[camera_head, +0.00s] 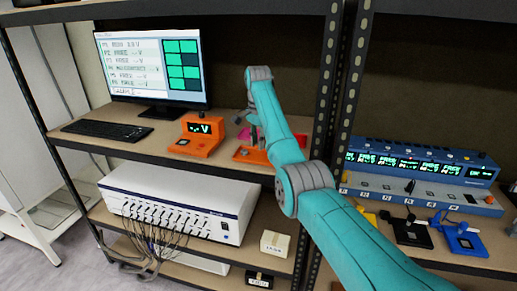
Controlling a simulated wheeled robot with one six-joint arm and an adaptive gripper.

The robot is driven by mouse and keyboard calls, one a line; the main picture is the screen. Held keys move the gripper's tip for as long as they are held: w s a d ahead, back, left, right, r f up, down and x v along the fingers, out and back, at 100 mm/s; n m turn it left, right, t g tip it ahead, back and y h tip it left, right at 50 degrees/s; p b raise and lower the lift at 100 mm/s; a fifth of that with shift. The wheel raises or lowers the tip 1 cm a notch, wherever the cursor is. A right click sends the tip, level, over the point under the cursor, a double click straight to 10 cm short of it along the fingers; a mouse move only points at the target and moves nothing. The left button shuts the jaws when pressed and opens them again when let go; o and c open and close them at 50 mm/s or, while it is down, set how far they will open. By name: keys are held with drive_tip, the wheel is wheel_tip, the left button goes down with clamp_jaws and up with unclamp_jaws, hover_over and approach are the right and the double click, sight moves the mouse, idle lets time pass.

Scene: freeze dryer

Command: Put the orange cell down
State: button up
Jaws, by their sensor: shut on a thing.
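My gripper (249,125) hangs at the end of my teal arm over the right part of the upper shelf board. It is small and partly covered by my arm. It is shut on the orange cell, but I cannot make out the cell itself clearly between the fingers. Below and around it is a flat orange tray or holder (242,154), partly hidden by my arm. A small magenta piece (244,134) shows next to the fingers. I cannot tell whether the held cell touches the tray.
An orange meter (199,135) stands left of my gripper, with a monitor (155,66) and keyboard (107,130) further left. A rack upright (325,85) is close right. A blue multi-display unit (420,163) stands beyond it. A white cabled box (180,203) is below.

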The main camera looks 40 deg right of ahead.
drive_tip(key=shift+f, duration=1.5)
drive_tip(key=shift+f, duration=0.15)
drive_tip(key=o, duration=0.9)
drive_tip(key=shift+c, duration=0.2)
